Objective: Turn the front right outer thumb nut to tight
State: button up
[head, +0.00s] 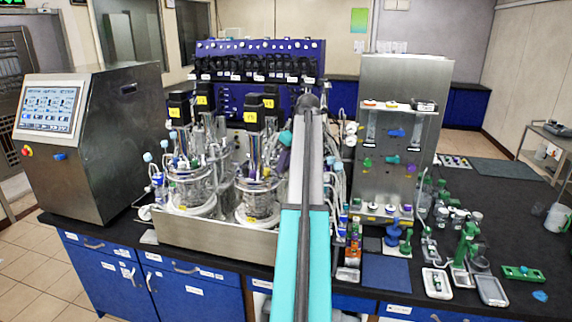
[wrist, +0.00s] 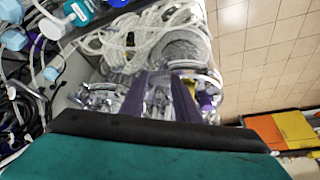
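The front right bioreactor vessel (head: 258,202), a clear jar with metal fittings and a white base ring, stands in the metal tray beside my teal arm. My arm reaches forward over the bench, and its far end hides part of the vessel's right side. In the wrist view my gripper (wrist: 161,82) shows two purple fingers with a gap between them. Clear and shiny vessel parts show behind and between the fingers; I see nothing clearly held. The front right outer thumb nut cannot be made out in either view.
The front left vessel (head: 190,190) stands close by. Coiled clear tubing (wrist: 130,35) and blue-capped parts (wrist: 80,12) crowd the wrist view. A steel cabinet (head: 400,150) stands right of my arm. Bottles and green stands fill the right bench; tiled floor lies in front.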

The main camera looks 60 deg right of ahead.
jog(key=shift+m, duration=0.3)
jog(key=shift+a+m+h+b, duration=0.1)
jog(key=shift+m+h+b, duration=0.6)
jog(key=shift+m, duration=0.6)
jog(key=o, duration=1)
jog(key=shift+o, duration=0.2)
jog(key=shift+r, duration=0.2)
jog(key=b+v, duration=0.5)
jog(key=v, duration=0.8)
jog(key=shift+r, duration=0.3)
